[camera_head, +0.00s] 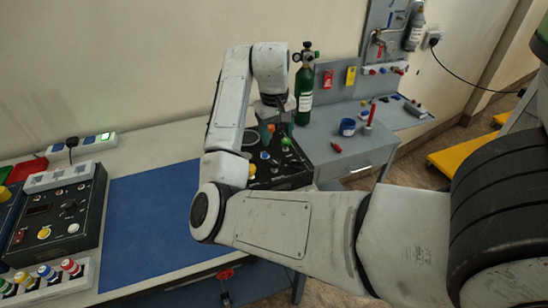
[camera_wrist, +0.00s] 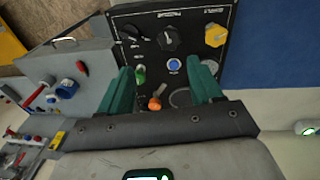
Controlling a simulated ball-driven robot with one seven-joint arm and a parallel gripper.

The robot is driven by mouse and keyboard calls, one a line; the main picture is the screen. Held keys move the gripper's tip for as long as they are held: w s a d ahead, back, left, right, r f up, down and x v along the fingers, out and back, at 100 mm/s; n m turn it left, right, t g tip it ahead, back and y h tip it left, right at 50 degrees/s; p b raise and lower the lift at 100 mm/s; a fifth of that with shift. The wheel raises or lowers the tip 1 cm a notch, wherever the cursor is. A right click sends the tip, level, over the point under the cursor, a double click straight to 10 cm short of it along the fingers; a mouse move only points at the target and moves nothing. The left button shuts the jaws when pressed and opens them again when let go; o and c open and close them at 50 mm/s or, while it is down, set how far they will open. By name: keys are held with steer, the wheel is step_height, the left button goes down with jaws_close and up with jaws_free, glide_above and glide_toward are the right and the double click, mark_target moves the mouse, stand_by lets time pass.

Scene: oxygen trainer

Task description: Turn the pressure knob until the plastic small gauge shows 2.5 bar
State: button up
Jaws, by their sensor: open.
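A black control panel (camera_wrist: 193,20) fills the upper middle of the wrist view. It bears a black knob (camera_wrist: 167,39), a yellow knob (camera_wrist: 215,35), a blue button (camera_wrist: 173,64), a green knob (camera_wrist: 140,74) and an orange knob (camera_wrist: 155,103). A grey round face (camera_wrist: 180,98), perhaps a small gauge, is partly hidden; I cannot read it. In the head view my gripper (camera_head: 268,134) is over the panel (camera_head: 292,180), partly hidden by my arm.
A blue mat (camera_head: 150,225) lies left of the panel. Another black control box (camera_head: 62,215) and several coloured knobs stand at the far left. A green gas bottle (camera_head: 304,92) stands behind the panel. A grey side table (camera_head: 345,150) holds a blue cup (camera_head: 348,127).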

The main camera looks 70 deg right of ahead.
mark_target(274, 161)
steer(key=shift+y, duration=0.6)
steer(key=f, duration=0.6)
steer(key=f+b, duration=0.1)
steer(key=f, duration=0.2)
steer(key=shift+w+a+f, duration=0.1)
steer(key=shift+w+f, duration=0.15)
steer(key=shift+w, duration=0.1)
steer(key=shift+c, duration=0.3)
steer(key=c, duration=1)
steer(key=shift+r+m, duration=0.1)
steer(key=shift+m, duration=0.3)
steer(key=shift+m+p, duration=0.3)
steer(key=shift+p, duration=0.1)
steer(key=o, duration=1.1)
steer(key=shift+c, duration=0.2)
